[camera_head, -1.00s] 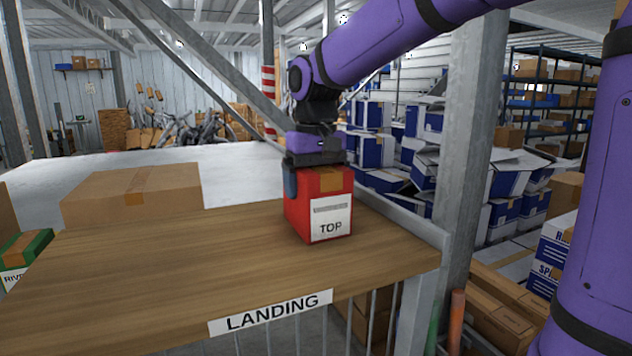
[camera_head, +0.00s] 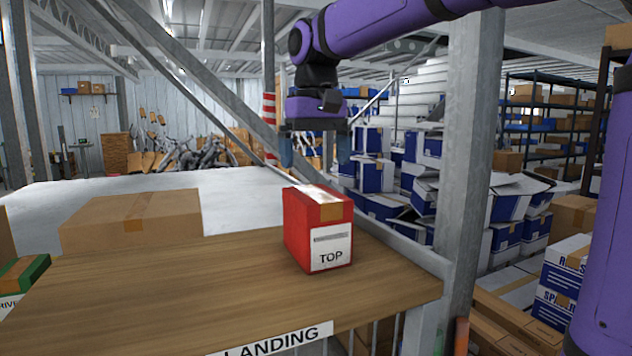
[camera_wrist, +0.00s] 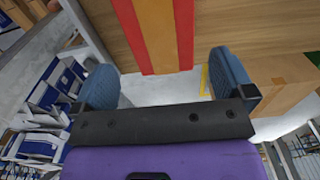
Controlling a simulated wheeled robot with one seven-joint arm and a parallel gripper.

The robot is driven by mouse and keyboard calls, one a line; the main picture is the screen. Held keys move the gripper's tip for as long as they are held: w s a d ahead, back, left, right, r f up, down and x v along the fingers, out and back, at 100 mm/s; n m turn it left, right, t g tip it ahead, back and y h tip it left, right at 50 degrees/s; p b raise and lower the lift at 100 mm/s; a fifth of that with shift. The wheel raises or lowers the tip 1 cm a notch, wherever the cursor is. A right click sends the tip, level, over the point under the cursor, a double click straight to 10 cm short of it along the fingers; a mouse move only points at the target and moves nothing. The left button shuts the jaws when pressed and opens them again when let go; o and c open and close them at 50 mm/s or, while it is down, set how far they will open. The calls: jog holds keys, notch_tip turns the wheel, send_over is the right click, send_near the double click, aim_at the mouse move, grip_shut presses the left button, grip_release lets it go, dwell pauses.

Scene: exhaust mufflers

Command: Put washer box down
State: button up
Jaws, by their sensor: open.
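The washer box, a red box (camera_head: 302,238) with a white label reading "TOP" and tan tape, stands upright on the wooden landing board (camera_head: 190,285). My gripper (camera_head: 315,150) is open and empty above the box, with a clear gap between the fingers and the box top. In the wrist view, my gripper's two blue fingers (camera_wrist: 165,85) are spread apart. The red box with its tape stripe (camera_wrist: 158,35) lies beyond them, and nothing is between the fingers.
A green box (camera_head: 25,272) is at the far left edge. A steel post (camera_head: 465,150) rises at the board's right end. Blue and white boxes (camera_head: 410,180) are piled behind. The board's front middle is clear.

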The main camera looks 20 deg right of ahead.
jog(key=shift+r, duration=0.9)
jog(key=shift+s+d+f, duration=0.1)
jog(key=shift+s+d, duration=0.1)
jog(key=shift+s, duration=0.2)
jog(key=s+d+f+t, duration=0.2)
jog(key=s+d+f, duration=0.1)
jog(key=s+f, duration=0.4)
jog(key=s+d+f+t, duration=0.3)
jog(key=s+f, duration=0.4)
jog(key=s, duration=0.6)
jog(key=shift+s+d, duration=0.15)
jog(key=shift+d, duration=0.05)
jog(key=shift+f, duration=0.1)
